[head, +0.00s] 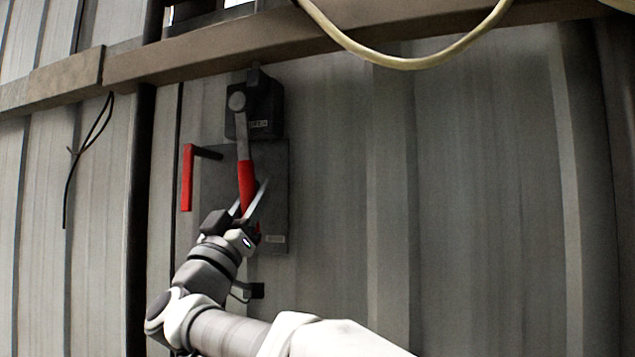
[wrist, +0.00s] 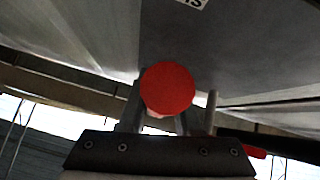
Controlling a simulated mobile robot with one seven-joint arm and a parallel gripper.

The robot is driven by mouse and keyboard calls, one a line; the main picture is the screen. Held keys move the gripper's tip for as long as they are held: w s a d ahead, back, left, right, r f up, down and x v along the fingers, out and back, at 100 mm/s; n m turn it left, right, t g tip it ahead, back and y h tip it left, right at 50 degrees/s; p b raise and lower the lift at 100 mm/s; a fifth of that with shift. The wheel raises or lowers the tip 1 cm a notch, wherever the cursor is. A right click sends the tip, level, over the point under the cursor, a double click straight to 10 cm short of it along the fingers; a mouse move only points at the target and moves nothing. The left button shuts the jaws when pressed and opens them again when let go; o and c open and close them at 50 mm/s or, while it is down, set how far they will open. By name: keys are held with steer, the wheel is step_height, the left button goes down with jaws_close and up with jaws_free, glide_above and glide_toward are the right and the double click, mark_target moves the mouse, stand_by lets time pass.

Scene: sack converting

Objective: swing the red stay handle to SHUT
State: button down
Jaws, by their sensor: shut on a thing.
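A lever (head: 243,140) with a grey arm and a red grip (head: 246,178) hangs almost straight down from a round pivot on a dark box. My gripper (head: 250,198) is at the lower part of this grip, its two pale fingers on either side of it, shut on it. In the wrist view the round red end of the grip (wrist: 167,88) faces the camera between the fingers and hides part of them. No SHUT marking is readable; a cut-off label (wrist: 192,3) shows at the top edge.
A second, L-shaped red handle (head: 187,178) sits left of the lever, beside a dark plate (head: 275,190). A brown beam (head: 320,42) crosses above, with a pale cable (head: 400,62) drooping over it. A thin black cable (head: 80,155) hangs at the left. The corrugated wall at right is clear.

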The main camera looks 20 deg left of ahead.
steer(key=a+m+h, duration=0.2)
steer(key=shift+m+g+p, duration=0.3)
steer(key=shift+p, duration=0.1)
steer(key=shift+m+h, duration=0.4)
steer(key=shift+h, duration=0.2)
steer(key=shift+r, duration=0.15)
steer(key=c, duration=0.6)
jaws_free()
steer(key=shift+a, duration=0.15)
steer(key=shift+w, duration=0.1)
steer(key=v, duration=1.7)
steer(key=shift+s, duration=0.3)
steer(key=shift+a, duration=0.15)
steer(key=shift+s, duration=0.1)
